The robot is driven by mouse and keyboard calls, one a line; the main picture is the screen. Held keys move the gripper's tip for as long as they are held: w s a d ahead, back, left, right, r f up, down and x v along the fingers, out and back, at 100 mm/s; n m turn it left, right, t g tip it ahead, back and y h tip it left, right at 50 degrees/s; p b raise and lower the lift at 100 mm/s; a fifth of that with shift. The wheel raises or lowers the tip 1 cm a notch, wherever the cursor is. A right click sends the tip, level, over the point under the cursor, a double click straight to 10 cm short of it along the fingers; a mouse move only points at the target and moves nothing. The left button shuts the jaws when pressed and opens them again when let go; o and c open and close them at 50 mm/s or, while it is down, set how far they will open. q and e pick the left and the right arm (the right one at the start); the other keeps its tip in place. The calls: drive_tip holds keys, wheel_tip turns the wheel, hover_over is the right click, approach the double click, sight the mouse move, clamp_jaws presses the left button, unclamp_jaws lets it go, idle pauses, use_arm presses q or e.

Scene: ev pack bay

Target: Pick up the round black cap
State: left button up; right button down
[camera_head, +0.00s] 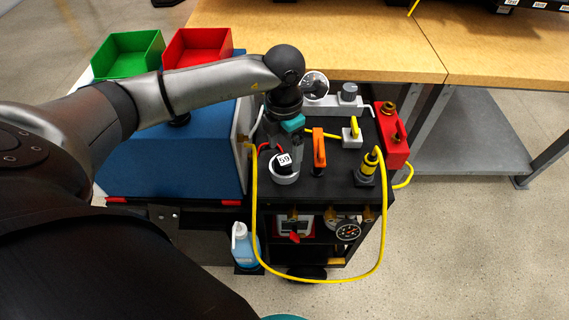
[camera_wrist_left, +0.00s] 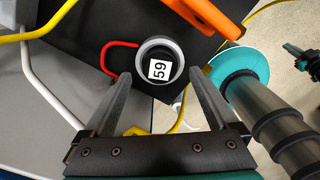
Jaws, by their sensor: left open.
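A round black piece with a white label reading 59 sits inside a light grey ring (camera_head: 285,172) near the front left of the black cart top. It also shows in the wrist view (camera_wrist_left: 159,69), with a red loop at its side. No other separate black cap is clear. My left gripper (camera_head: 284,151) points down just above the ring. In the wrist view its fingers (camera_wrist_left: 160,82) are apart, one on each side of the ring's near edge, with nothing between them. A small dark and teal part at the wrist view's right edge may be my right gripper.
An orange handle (camera_head: 319,148) stands just right of the ring. A yellow-and-black plug (camera_head: 368,165), a red box (camera_head: 392,137) and a white block with a yellow lever (camera_head: 352,134) are further right. A yellow cable (camera_head: 383,240) hangs over the cart front. Green and red bins stand back left.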

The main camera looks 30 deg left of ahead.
sight(285, 165)
use_arm(q)
drive_tip(key=shift+f+b, duration=0.3)
drive_tip(key=shift+f, duration=1.05)
use_arm(e)
drive_tip(key=shift+w+a+r, duration=0.15)
drive_tip(key=shift+w+a, duration=0.6)
drive_tip(key=shift+w, duration=0.15)
use_arm(q)
drive_tip(key=shift+c, duration=0.2)
clamp_jaws()
drive_tip(key=shift+r, duration=0.1)
